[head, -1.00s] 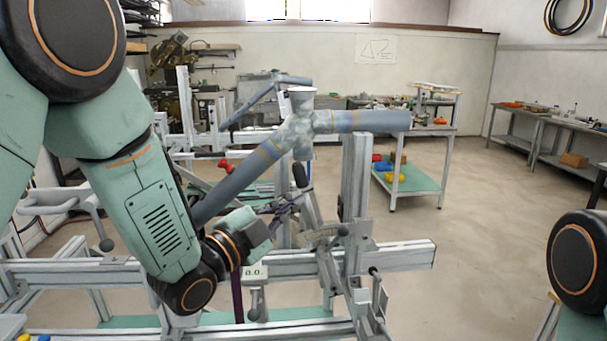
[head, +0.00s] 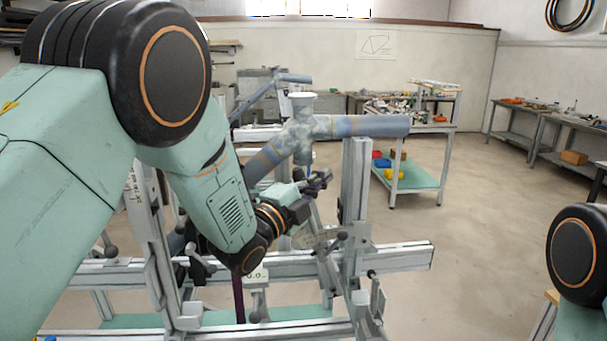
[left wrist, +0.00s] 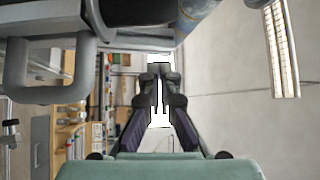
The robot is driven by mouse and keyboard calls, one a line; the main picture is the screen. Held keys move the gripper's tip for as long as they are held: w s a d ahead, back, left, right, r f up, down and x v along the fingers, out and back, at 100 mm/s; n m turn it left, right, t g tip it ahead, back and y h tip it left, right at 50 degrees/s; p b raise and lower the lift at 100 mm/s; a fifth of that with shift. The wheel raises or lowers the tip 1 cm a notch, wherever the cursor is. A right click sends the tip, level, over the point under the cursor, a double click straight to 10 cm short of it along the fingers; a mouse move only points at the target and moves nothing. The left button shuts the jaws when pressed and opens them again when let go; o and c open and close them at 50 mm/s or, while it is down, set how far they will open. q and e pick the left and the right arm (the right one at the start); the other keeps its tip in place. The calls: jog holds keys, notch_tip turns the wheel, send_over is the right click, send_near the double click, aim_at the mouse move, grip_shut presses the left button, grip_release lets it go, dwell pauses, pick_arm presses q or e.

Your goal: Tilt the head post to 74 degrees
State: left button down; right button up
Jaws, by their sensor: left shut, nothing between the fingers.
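The slanted head post (head: 327,270) stands in the frame jig beside an upright rail, leaning to the left going up. A pale curved scale plate (head: 316,239) sits across it; its marks are too small to read. My left gripper (head: 322,178) is at the upper end of the post, shut and empty, and hides the dark handle there. I cannot tell whether it touches the post. In the left wrist view its two dark fingers (left wrist: 160,75) are together with nothing between them. My right gripper is out of view.
A blue-grey tube frame (head: 365,125) lies across the jig just above my left gripper. The upright rail (head: 355,190) stands to its right, and the jig's long beam (head: 400,257) runs below.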

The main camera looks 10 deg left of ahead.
aim_at(298, 180)
pick_arm(q)
jog(key=a, duration=0.1)
jog(key=w+a+p, duration=0.1)
jog(key=shift+w+a+f, duration=0.1)
jog(key=shift+a+f, duration=0.15)
jog(key=shift+a, duration=0.05)
jog(key=shift+a+f, duration=0.15)
jog(key=shift+a, duration=0.55)
jog(key=shift+d+f, duration=0.1)
jog(key=shift+d, duration=0.2)
jog(key=shift+a+b, duration=0.7)
jog(key=shift+b, duration=0.1)
jog(key=shift+f, duration=0.1)
